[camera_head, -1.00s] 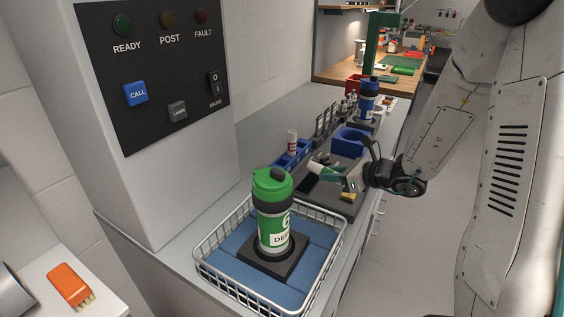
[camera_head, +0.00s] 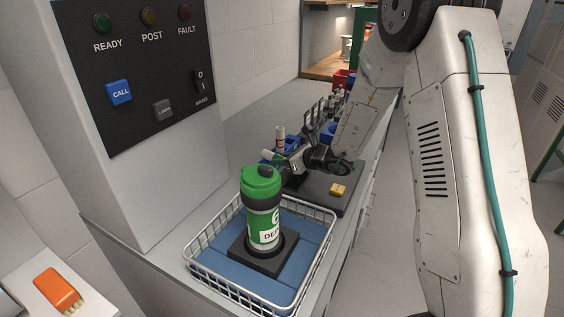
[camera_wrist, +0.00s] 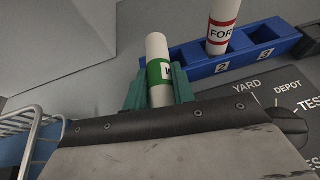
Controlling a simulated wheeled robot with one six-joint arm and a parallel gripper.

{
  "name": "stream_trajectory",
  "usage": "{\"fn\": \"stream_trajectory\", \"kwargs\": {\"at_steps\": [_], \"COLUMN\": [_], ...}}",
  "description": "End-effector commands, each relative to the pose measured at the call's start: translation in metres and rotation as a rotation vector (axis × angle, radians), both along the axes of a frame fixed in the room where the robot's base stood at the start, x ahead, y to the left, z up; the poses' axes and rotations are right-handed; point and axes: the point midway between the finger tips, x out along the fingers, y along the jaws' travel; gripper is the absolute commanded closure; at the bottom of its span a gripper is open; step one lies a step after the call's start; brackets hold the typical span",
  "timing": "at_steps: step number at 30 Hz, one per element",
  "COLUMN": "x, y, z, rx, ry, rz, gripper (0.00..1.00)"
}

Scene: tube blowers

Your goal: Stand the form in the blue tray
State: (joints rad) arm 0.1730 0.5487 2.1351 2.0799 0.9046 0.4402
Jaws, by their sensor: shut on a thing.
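My gripper (camera_wrist: 157,90) is shut on a white roll (camera_wrist: 157,47) with a green band and a partly hidden label, of which a "W"-like letter shows. The roll points up and away in the wrist view, tilted a little. The blue tray (camera_wrist: 196,72) has numbered slots, with "2" and "3" visible. A white roll with a red band (camera_wrist: 222,22), marked "FOR", stands in the tray. In the head view this red-banded roll (camera_head: 280,137) is just beyond my gripper (camera_head: 270,158); my arm hides part of the tray.
A wire basket (camera_head: 328,238) with a blue lining holds a green-lidded canister (camera_head: 262,205) on a black base. A dark panel (camera_wrist: 275,108) reads "YARD", "DEPOT". A control panel (camera_head: 150,70) stands left.

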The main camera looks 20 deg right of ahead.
Motion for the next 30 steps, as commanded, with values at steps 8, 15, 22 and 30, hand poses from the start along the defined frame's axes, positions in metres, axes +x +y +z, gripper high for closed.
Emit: {"fn": "stream_trajectory", "kwargs": {"at_steps": [8, 15, 22, 30], "x": [0.000, 0.000, 0.000, -0.013], "y": [0.000, 0.000, 0.000, -0.012], "z": [-0.007, -0.011, -0.011, -0.003], "rx": [0.000, 0.000, 0.000, -0.001], "ry": [-0.004, -0.004, -0.004, -0.004], "rz": [0.000, 0.000, 0.000, -0.002], "gripper": [0.99, 0.64, 0.53, 0.53]}}
